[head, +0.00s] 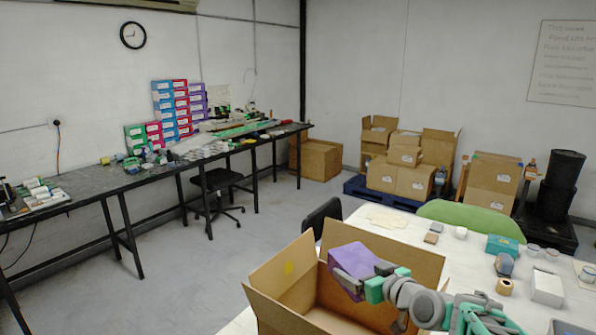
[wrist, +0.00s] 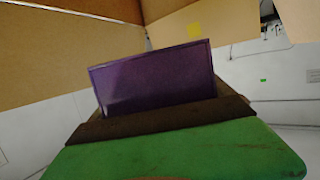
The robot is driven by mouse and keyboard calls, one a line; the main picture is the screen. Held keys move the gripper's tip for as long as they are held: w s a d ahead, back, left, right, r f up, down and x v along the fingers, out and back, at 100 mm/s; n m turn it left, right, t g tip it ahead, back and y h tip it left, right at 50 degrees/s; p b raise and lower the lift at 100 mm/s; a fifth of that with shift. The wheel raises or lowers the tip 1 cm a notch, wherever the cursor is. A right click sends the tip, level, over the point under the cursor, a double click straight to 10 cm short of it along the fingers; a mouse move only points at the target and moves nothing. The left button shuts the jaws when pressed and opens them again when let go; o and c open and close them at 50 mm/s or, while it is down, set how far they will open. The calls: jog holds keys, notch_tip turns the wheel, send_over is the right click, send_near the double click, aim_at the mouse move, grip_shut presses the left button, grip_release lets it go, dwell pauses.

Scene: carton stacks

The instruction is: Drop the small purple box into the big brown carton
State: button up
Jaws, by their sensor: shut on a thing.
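The small purple box (head: 354,260) is held over the open top of the big brown carton (head: 268,310) in the head view. The carton stands in the foreground with its flaps spread. My gripper (head: 361,286) is shut on the purple box, which looks tilted. In the wrist view the purple box (wrist: 155,80) sticks out beyond the green and dark finger (wrist: 170,145), with brown carton flaps (wrist: 200,20) behind it. The carton's floor is mostly hidden by its walls, the box and my arm.
A white table (head: 385,225) with several small items, including a teal box (head: 502,245) and a white box (head: 546,287), lies right of and behind the carton. A black chair (head: 322,216) and a green chair (head: 470,216) stand near it. Stacked cartons (head: 400,178) are at the back.

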jog(key=shift+w+a+f, duration=0.2)
jog(key=shift+w+f, duration=0.15)
jog(key=shift+f, duration=0.05)
jog(key=shift+s+f, duration=0.1)
jog(key=shift+f, duration=0.25)
notch_tip(320, 180, down, 5)
jog(key=shift+d+r+b, duration=0.1)
jog(key=shift+d+b, duration=0.05)
jog(key=shift+b, duration=0.75)
jog(key=o, duration=1.1)
